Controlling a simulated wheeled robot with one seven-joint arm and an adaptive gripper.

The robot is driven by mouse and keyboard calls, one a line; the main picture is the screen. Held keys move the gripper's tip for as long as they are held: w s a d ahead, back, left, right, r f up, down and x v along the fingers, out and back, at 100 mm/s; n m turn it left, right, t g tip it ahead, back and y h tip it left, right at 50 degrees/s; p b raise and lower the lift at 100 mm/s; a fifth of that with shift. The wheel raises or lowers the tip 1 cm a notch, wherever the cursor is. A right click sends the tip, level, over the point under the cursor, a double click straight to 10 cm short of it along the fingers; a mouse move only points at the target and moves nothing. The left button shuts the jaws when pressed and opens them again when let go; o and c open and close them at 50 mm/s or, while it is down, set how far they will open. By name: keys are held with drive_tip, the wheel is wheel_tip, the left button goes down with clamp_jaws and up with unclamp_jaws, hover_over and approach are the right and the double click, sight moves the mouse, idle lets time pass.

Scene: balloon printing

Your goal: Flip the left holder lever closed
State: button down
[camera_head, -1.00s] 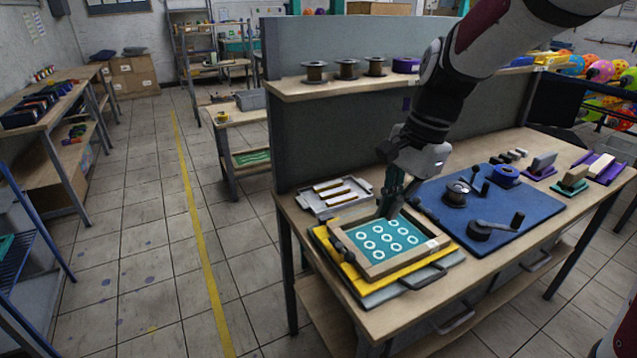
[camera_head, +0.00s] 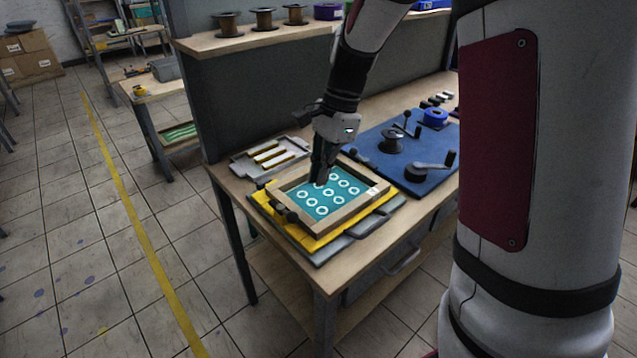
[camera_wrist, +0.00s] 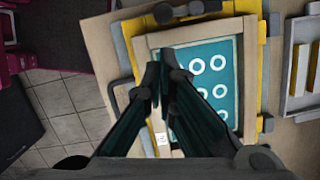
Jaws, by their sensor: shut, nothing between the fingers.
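A wooden frame (camera_head: 330,225) with a teal sheet (camera_head: 345,188) of white rings lies on a yellow plate (camera_head: 262,207). A dark lever with rounded ends (camera_head: 286,214) sits at the frame's left edge. It also shows at the top of the wrist view (camera_wrist: 188,12). My gripper (camera_head: 318,181) points down over the back left part of the teal sheet, behind the lever and apart from it. In the wrist view the fingers (camera_wrist: 161,72) are close together and empty, below the lever in the picture. Whether the tips touch the sheet or frame is unclear.
A metal tray (camera_head: 243,168) with yellow-edged bars lies behind the frame. A grey partition (camera_head: 235,95) with a shelf stands behind. Floor is free at left.

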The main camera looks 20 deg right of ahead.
sight(309, 221)
drive_tip(key=x, duration=0.8)
drive_tip(key=shift+f, duration=0.35)
drive_tip(key=shift+s+a+m, duration=0.2)
drive_tip(key=shift+m, duration=0.2)
